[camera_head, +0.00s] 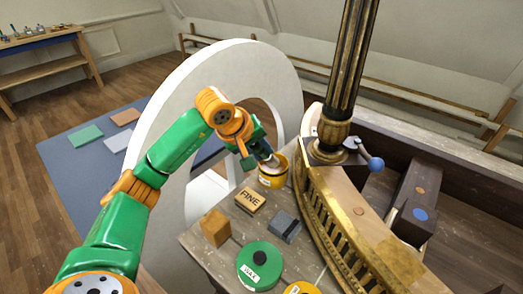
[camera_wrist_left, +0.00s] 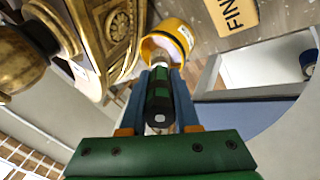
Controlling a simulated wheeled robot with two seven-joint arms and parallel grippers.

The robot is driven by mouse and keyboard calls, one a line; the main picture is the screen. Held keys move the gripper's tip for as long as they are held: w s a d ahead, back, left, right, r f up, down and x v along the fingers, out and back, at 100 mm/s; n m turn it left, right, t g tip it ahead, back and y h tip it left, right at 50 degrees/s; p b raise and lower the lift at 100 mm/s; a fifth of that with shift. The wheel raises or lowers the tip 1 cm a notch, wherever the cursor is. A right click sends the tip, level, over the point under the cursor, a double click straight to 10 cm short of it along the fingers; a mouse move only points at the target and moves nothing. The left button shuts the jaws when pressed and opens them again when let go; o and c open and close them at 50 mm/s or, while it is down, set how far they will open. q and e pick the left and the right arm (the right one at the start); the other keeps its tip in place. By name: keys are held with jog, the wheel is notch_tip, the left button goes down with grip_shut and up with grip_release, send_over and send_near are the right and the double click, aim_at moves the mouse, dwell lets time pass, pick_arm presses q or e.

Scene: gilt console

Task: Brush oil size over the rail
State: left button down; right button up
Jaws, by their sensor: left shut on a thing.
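My left gripper (camera_head: 264,158) is shut on a brush with a dark green and black handle (camera_wrist_left: 158,100). The brush points down into a yellow tin (camera_head: 271,181), and its pale tip shows at the tin's mouth in the left wrist view (camera_wrist_left: 160,58). I cannot tell how deep the tip sits. The gilt rail (camera_head: 331,228) is a curved, pierced band on the console edge, just right of the tin. It also shows in the left wrist view (camera_wrist_left: 121,37). My right gripper is out of view.
A block marked FINE (camera_head: 250,200), a tan block (camera_head: 215,228), a grey block (camera_head: 285,226) and a green round tin (camera_head: 260,265) stand on the bench. A dark gilt column (camera_head: 345,75) rises behind the rail. A white ring-shaped panel (camera_head: 270,72) stands behind my left arm.

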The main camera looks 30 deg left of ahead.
pick_arm(q)
jog(key=shift+f+b, duration=0.55)
jog(key=shift+f, duration=0.15)
dwell(1.0)
jog(key=shift+r, duration=0.15)
notch_tip(320, 180, up, 7)
jog(key=p, duration=0.6)
dwell(0.4)
